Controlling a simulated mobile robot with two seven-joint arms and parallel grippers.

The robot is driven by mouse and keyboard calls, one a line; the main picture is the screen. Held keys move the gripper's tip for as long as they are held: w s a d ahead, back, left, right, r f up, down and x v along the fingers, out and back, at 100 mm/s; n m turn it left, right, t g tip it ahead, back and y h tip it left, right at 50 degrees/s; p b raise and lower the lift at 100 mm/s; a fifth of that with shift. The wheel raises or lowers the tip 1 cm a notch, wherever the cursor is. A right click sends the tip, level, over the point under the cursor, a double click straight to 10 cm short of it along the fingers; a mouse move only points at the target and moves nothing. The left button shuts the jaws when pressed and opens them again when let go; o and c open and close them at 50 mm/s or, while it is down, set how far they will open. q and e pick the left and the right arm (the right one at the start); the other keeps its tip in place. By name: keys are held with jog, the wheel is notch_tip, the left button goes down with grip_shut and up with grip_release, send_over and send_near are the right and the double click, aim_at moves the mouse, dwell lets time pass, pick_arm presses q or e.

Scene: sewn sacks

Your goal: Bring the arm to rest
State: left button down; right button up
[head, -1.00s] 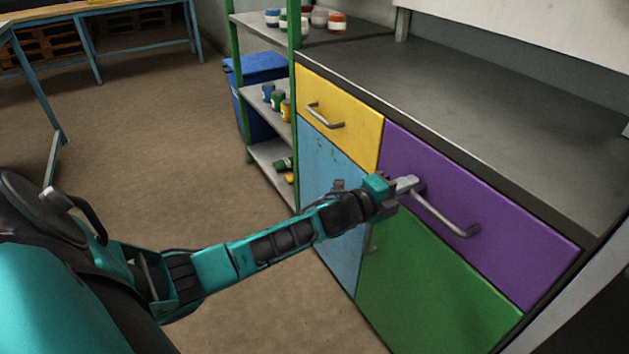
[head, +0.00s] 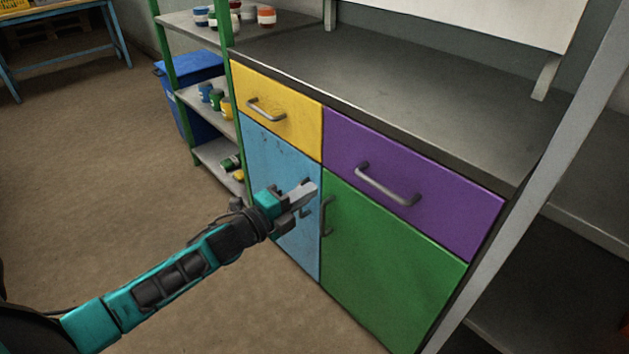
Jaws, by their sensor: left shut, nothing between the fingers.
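My left arm comes in from the lower left. My left gripper (head: 303,195) is shut and empty, in front of the cabinet near the seam between the blue door (head: 265,160) and the green door (head: 375,270). It hides part of the blue door and its handle. Whether it touches the door I cannot tell. The purple drawer (head: 440,190) is flush with the cabinet front, and its handle (head: 388,186) is free. My right gripper is not in view.
The yellow drawer (head: 295,118) is closed at upper left. A green-framed shelf (head: 237,125) with several jars stands left of the cabinet, with a blue bin (head: 190,70) behind it. The grey worktop (head: 420,95) is bare. The floor at left is clear.

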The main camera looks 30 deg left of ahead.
pick_arm(q)
jog(key=s+d+f+n+g+y+p, duration=0.2)
jog(key=s+d+n+g+p, duration=0.1)
jog(key=s+n, duration=0.6)
jog(key=s+d+f+n+g+y+p, duration=0.1)
jog(key=s+d+n+g+y+p, duration=0.1)
jog(key=s+d+n+p, duration=0.4)
jog(key=s+n+g+p, duration=0.1)
jog(key=s+n, duration=0.3)
jog(key=shift+s+f, duration=0.35)
jog(key=shift+f, duration=0.05)
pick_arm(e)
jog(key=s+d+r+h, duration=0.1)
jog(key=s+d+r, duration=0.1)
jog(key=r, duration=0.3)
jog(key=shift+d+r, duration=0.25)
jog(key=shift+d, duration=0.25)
